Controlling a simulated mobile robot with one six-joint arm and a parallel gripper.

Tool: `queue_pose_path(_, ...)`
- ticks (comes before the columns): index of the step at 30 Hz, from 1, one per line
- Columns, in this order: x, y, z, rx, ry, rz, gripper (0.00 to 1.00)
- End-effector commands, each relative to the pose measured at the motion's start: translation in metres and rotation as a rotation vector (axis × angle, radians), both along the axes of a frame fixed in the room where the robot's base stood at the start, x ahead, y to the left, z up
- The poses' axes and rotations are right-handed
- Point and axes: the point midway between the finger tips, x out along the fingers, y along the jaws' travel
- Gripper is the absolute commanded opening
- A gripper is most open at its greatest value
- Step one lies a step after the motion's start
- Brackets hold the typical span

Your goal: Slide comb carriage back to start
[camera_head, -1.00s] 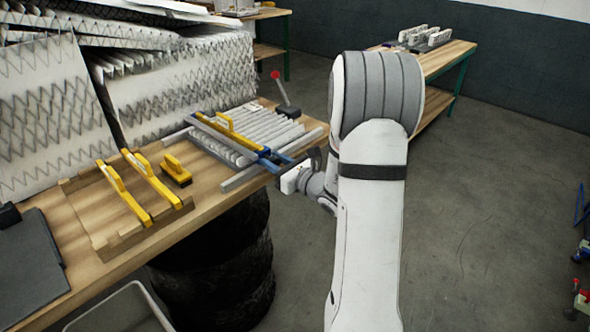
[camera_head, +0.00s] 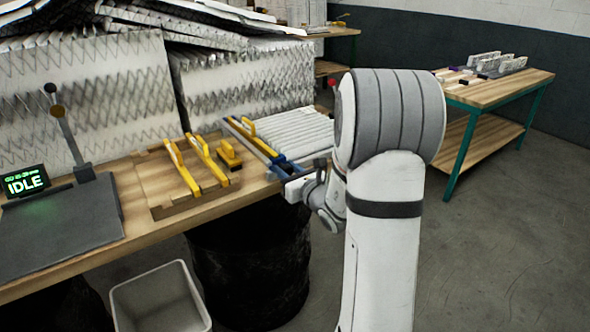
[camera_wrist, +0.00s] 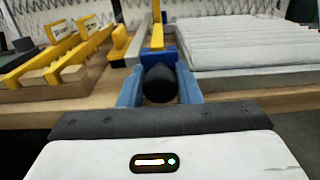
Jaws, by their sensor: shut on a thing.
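The comb carriage (camera_head: 256,142), a blue bar with a yellow handle, stands at the left end of the pleated white filter pack (camera_head: 295,132). In the wrist view its blue block (camera_wrist: 158,55) is straight ahead, with a round black knob (camera_wrist: 159,84) in front of it. My gripper (camera_head: 287,172) is at the carriage's near end, over the bench's front edge. In the wrist view my gripper (camera_wrist: 159,88) is shut on the black knob, with a blue finger on each side. The pleats lie to the right of the carriage; my arm hides the pack's right end.
A wooden tray (camera_head: 160,209) with yellow handled tools is left of the carriage. A black drum (camera_head: 250,262) and a grey bin (camera_head: 158,298) stand below.

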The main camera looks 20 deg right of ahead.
Motion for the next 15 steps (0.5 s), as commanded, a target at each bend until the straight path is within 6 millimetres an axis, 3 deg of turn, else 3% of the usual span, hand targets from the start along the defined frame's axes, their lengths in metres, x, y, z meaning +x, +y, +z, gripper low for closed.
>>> queue_pose_path(2,0.001,0.006,0.002,-0.006,-0.007,0.018,0.0)
queue_pose_path(3,0.001,0.005,0.002,-0.006,-0.007,0.017,0.34)
queue_pose_path(10,0.0,-0.001,0.002,-0.004,-0.005,0.005,0.52)
queue_pose_path(15,-0.001,-0.005,0.001,-0.003,-0.004,-0.003,0.52)
